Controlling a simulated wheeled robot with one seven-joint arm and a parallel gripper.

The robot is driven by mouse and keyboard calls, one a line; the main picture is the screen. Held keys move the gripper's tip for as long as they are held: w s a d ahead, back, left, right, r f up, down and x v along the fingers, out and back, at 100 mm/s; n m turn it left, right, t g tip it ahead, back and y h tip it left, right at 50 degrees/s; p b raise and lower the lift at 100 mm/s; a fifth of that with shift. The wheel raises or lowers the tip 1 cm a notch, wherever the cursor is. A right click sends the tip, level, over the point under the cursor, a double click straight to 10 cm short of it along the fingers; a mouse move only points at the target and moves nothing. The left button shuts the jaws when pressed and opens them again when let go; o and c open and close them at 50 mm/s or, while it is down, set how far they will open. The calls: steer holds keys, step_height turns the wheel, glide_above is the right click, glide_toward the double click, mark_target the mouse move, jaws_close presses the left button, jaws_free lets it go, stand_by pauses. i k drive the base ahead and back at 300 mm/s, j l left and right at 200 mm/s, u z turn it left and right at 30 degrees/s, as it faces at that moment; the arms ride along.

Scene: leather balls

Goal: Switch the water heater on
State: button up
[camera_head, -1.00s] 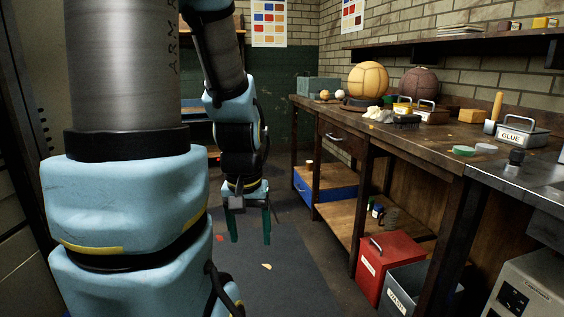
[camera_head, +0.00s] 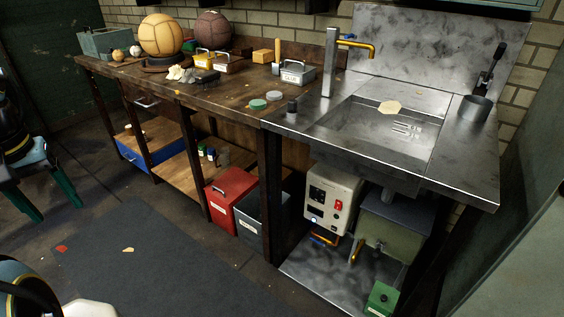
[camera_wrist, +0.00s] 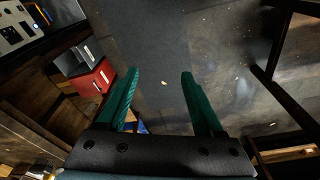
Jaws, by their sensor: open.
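The water heater appears to be the cream box (camera_head: 332,200) under the metal sink in the head view. Its front has a dark panel, a red switch and a small light near the bottom. Its switch position is too small to tell. Part of its front also shows at the top left of the wrist view (camera_wrist: 14,27). My gripper (camera_wrist: 157,75) is open and empty, its green fingers pointing over the floor. In the head view my gripper (camera_head: 40,192) is at the left edge, well apart from the heater.
The sink (camera_head: 375,130) overhangs the heater. A green-grey tank (camera_head: 392,232) stands right of it, and a dark bin (camera_head: 262,215) and red box (camera_head: 228,198) stand left. The wooden workbench (camera_head: 205,92) holds balls and tins. The floor mat (camera_head: 150,265) is mostly clear.

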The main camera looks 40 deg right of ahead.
mark_target(337, 206)
steer(key=z, duration=2.15)
steer(key=u, duration=1.4)
steer(key=l+u, duration=0.25)
steer(key=k+l, duration=0.25)
steer(key=k, duration=0.1)
